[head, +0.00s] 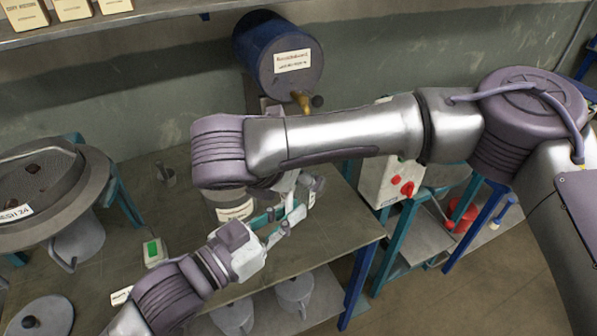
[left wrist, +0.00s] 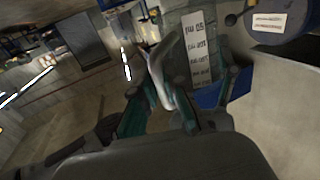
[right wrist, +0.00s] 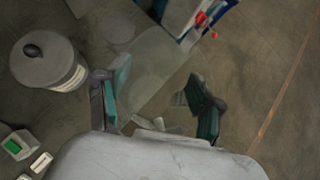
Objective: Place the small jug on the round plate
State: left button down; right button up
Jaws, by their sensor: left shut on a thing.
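My left gripper (head: 277,226) has its teal fingers closed on a pale grey thing (left wrist: 158,80), seen slim and curved in the left wrist view. I cannot tell if this is the small jug; the fingers hide much of it. My right gripper (right wrist: 158,102) is beside it, with its teal fingers well apart in the right wrist view. Pale parts show low between them, but I cannot tell what they are. A round grey disc with a dark knob (head: 45,318) is at the lower left; I cannot confirm the round plate.
A lidded, labelled jar (right wrist: 47,65) stands on the bench left of my grippers. A green-screened device (head: 153,252) lies nearer. A blue drum (head: 275,55) with a brass tap is behind. Grey jugs (head: 295,291) stand on the shelf below. A large sieve (head: 45,185) is left.

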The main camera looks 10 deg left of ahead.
jog(key=shift+c, duration=1.2)
pick_arm(q)
jog(key=c, duration=1.2)
grip_release()
pick_arm(e)
jog(key=shift+c, duration=0.4)
pick_arm(q)
jog(key=shift+o, duration=0.2)
